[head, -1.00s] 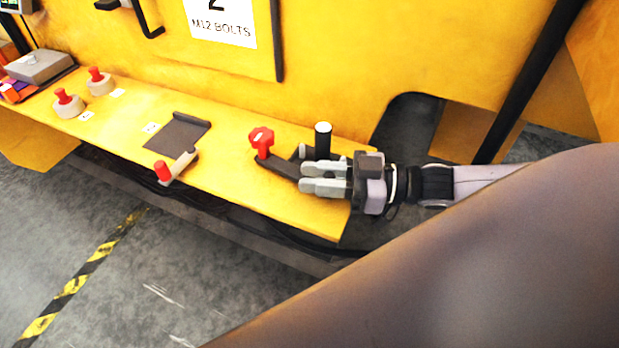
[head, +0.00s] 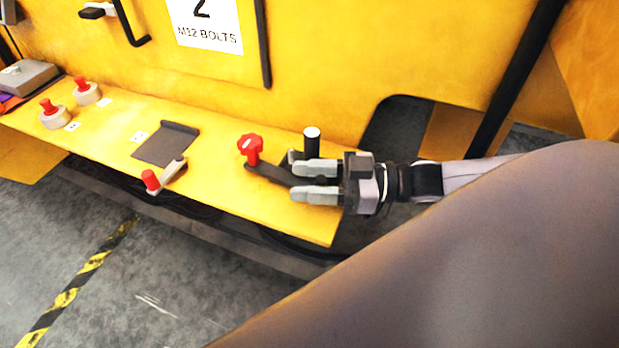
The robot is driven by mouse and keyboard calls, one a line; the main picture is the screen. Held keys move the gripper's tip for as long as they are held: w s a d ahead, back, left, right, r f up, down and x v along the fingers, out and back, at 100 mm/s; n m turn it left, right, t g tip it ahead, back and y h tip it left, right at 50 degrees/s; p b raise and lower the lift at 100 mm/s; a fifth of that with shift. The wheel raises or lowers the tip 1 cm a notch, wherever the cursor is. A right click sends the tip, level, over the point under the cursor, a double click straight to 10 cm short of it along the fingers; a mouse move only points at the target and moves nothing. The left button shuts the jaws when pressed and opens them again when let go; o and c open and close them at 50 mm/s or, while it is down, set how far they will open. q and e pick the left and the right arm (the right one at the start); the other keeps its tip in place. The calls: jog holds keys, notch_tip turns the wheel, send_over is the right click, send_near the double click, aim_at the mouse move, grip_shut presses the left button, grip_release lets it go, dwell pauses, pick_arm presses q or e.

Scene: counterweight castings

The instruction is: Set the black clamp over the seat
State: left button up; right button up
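The black clamp (head: 265,172) is a dark bar with a red star knob (head: 250,147) at its left end, near the right end of the yellow bench. Its right end runs in at the fingers of my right gripper (head: 293,181), which are apart, one on each side of the bar. I cannot tell whether either finger touches it. A dark flat plate (head: 165,146) with a raised back edge lies left of the clamp; it may be the seat. The clamp's knob is to the right of this plate, not over it. My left gripper is out of view.
A black post (head: 311,143) with a white top stands just behind the gripper. A grey lever (head: 171,174) with a red grip sits at the plate's front. Two red-knobbed round pieces (head: 55,118) stand further left on the yellow bench (head: 225,185). A yellow wall rises behind.

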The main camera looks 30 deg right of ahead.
jog(key=v, duration=0.7)
jog(key=shift+d+r, duration=0.1)
jog(key=shift+c, duration=0.3)
